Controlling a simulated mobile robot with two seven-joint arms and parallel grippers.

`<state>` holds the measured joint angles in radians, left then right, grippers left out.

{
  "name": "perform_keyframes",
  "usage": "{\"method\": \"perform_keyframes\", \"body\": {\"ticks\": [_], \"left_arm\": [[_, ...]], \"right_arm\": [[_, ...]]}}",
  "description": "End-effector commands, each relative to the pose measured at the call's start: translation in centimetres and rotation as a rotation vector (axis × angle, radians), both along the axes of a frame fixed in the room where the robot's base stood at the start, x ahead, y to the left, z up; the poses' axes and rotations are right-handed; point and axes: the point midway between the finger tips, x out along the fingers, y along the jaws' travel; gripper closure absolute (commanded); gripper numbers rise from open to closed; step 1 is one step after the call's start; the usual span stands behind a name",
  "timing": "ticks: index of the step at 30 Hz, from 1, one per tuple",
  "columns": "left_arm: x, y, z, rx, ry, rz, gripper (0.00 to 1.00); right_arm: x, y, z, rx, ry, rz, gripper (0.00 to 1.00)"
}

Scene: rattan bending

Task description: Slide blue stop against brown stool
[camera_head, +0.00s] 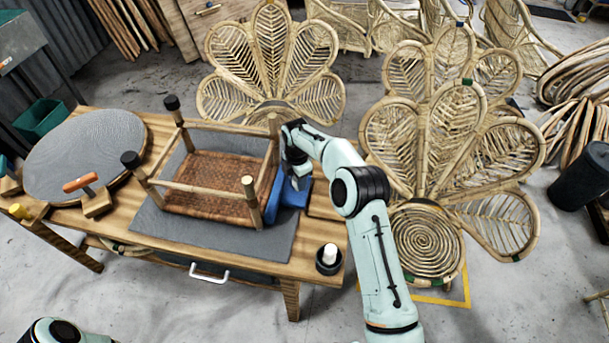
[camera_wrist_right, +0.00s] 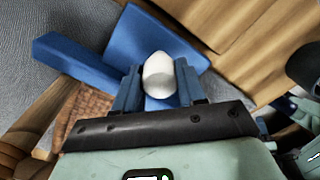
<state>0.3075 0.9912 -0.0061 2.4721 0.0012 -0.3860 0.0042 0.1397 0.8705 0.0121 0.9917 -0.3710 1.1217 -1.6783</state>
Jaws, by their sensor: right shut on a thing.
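The brown stool (camera_head: 205,176) lies upturned on a grey mat, its woven seat down and legs with dark caps up. The blue stop (camera_head: 290,194) stands at the stool's right side, close to it; I cannot tell whether they touch. In the right wrist view the stop (camera_wrist_right: 140,38) has a long blue bar on its stool side and a white knob (camera_wrist_right: 160,78). My right gripper (camera_head: 297,177) is over the stop; in its wrist view the fingers (camera_wrist_right: 157,88) are shut on the white knob. My left gripper is out of view.
The wooden table (camera_head: 200,256) also bears a round grey disc (camera_head: 85,150), an orange-handled tool (camera_head: 82,182) and a dark cup with a white top (camera_head: 329,257) at the front right. Rattan chairs (camera_head: 440,150) stand behind and to the right.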

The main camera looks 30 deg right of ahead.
Motion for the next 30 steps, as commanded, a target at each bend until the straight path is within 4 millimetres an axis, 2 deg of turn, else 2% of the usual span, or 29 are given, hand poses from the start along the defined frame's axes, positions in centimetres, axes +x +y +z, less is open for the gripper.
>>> {"method": "perform_keyframes", "body": {"ticks": [7,8,9,10,18,22,26,30], "left_arm": [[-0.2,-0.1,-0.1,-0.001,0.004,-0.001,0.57],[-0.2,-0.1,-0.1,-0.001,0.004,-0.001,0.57],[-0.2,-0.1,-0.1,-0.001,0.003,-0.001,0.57],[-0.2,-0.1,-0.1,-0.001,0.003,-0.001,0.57],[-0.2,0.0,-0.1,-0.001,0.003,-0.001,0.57],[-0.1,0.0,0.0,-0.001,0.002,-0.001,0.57],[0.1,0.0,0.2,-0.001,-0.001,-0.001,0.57],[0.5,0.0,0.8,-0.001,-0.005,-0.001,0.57]], "right_arm": [[0.1,-0.1,0.1,-0.001,-0.006,-0.002,1.00],[0.1,-0.2,0.1,-0.001,-0.006,-0.002,0.54],[0.1,-0.2,0.1,-0.001,-0.006,-0.002,0.41],[0.1,-0.2,0.1,-0.002,-0.005,-0.002,0.35],[0.0,-0.2,0.1,-0.002,-0.002,-0.002,0.35],[0.0,-0.2,0.9,-0.002,-0.004,-0.002,0.35],[0.1,-0.2,3.1,-0.002,-0.007,-0.002,0.35],[0.2,-0.1,6.4,-0.002,-0.009,-0.002,0.35]]}}
